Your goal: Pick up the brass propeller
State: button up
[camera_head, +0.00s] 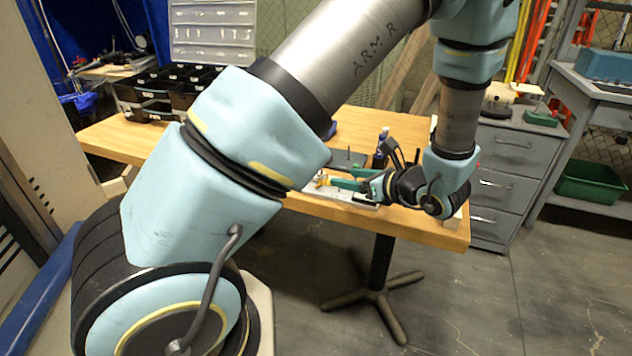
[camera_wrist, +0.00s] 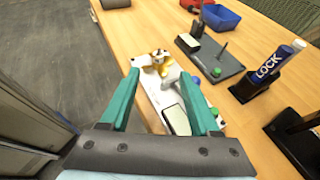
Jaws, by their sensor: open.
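The brass propeller (camera_wrist: 159,61) is a small gold-coloured piece at the far end of a white tray or plate (camera_wrist: 150,85) on the wooden table in the wrist view. In the head view it is a small yellowish spot (camera_head: 320,181) near the gripper, mostly too small to make out. My gripper (camera_wrist: 158,90) is open, with its two green fingers apart above the white plate. The propeller lies ahead of the fingertips, roughly in line with the gap between them. The head view shows the gripper (camera_head: 343,180) low over the table's front edge.
A dark board (camera_wrist: 212,59) with small parts lies right of the plate, and a blue bin (camera_wrist: 220,18) stands beyond it. A holder with a marker labelled LOCK (camera_wrist: 272,66) stands farther right.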

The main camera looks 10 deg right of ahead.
aim_at(324, 174)
jog(key=p+x, duration=0.1)
jog(key=x, duration=0.8)
jog(key=shift+w+a+f, duration=0.15)
jog(key=shift+w+a, duration=0.05)
grip_shut()
jog(key=shift+d, duration=0.1)
dwell(0.4)
